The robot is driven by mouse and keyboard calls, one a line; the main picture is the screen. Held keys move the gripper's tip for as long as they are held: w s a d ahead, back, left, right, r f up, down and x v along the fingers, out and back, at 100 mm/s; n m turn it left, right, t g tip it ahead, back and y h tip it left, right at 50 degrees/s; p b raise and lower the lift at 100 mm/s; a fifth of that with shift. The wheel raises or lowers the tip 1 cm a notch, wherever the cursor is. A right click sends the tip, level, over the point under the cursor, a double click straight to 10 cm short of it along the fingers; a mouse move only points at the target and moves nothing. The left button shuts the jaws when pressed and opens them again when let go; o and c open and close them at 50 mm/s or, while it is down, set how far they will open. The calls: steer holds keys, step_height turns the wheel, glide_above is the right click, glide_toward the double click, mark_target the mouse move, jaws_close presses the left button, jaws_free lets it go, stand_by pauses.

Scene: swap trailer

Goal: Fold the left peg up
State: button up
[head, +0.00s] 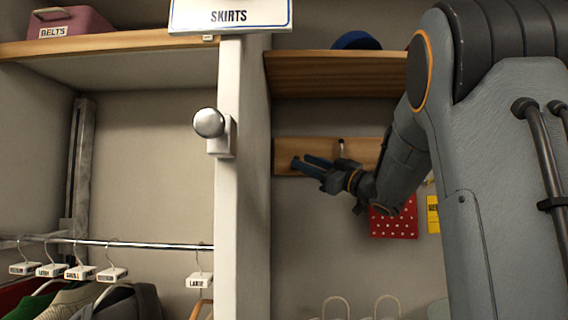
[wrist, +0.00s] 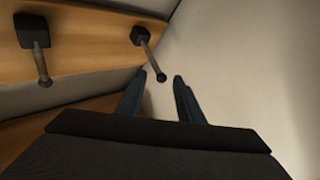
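A wooden peg board (head: 285,157) is fixed to the back wall of the right bay. One peg (head: 341,147) shows just above my gripper in the head view; the rest of the board is partly hidden by my arm. The wrist view shows two dark-based pegs with thin rods: one peg (wrist: 148,52) close ahead of the fingers, the other peg (wrist: 39,50) farther left. My gripper (head: 301,163) is in front of the board, its fingers apart and empty. In the wrist view the nearer peg's rounded tip appears between the fingertips (wrist: 160,77); contact cannot be told.
A wooden shelf (head: 335,75) is above. A white post (head: 229,260) with a round knob (head: 208,123) stands left. A clothes rail (head: 150,246) crosses the left bay.

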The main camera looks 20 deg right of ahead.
steer(key=shift+p+x, duration=1.35)
steer(key=shift+x, duration=2.6)
steer(key=shift+s+a+r, duration=0.1)
steer(key=shift+s+a, duration=0.05)
steer(key=shift+a, duration=0.05)
jaws_close()
